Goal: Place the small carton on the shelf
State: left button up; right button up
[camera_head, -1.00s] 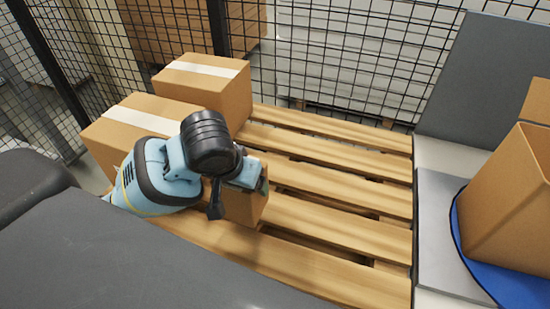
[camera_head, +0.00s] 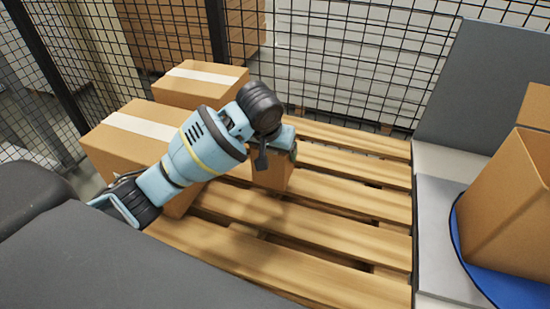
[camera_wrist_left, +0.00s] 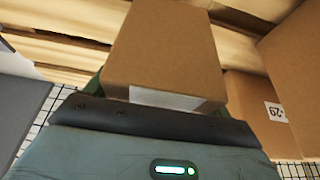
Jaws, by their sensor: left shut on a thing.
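The small carton (camera_head: 271,175) is brown and partly hidden behind my left arm in the head view. My left gripper (camera_head: 277,152) is shut on it from above, over the slatted wooden pallet (camera_head: 345,195). I cannot tell how far it is above the slats. In the left wrist view the carton (camera_wrist_left: 163,45) sits between the fingers, with a white label strip at its near edge. The gripper body (camera_wrist_left: 150,125) fills the lower part there. No shelf can be clearly made out. My right gripper is not in view.
Two larger taped cartons (camera_head: 199,84) (camera_head: 135,135) stand on the pallet's left. A carton (camera_head: 508,205) stands on a blue round plate (camera_head: 510,282) at the right, beside a grey upright panel (camera_head: 485,80). Wire fencing (camera_head: 340,70) runs behind. The pallet's right part is clear.

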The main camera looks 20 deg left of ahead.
aim_at(268, 151)
pick_arm(q)
jog(key=shift+w, duration=0.45)
jog(key=shift+f, duration=0.1)
jog(key=shift+f, duration=1.6)
jog(key=shift+f, duration=0.15)
jog(key=o, duration=1.1)
jog(key=shift+o, duration=0.2)
jog(key=v, duration=1.2)
jog(key=shift+s, duration=0.1)
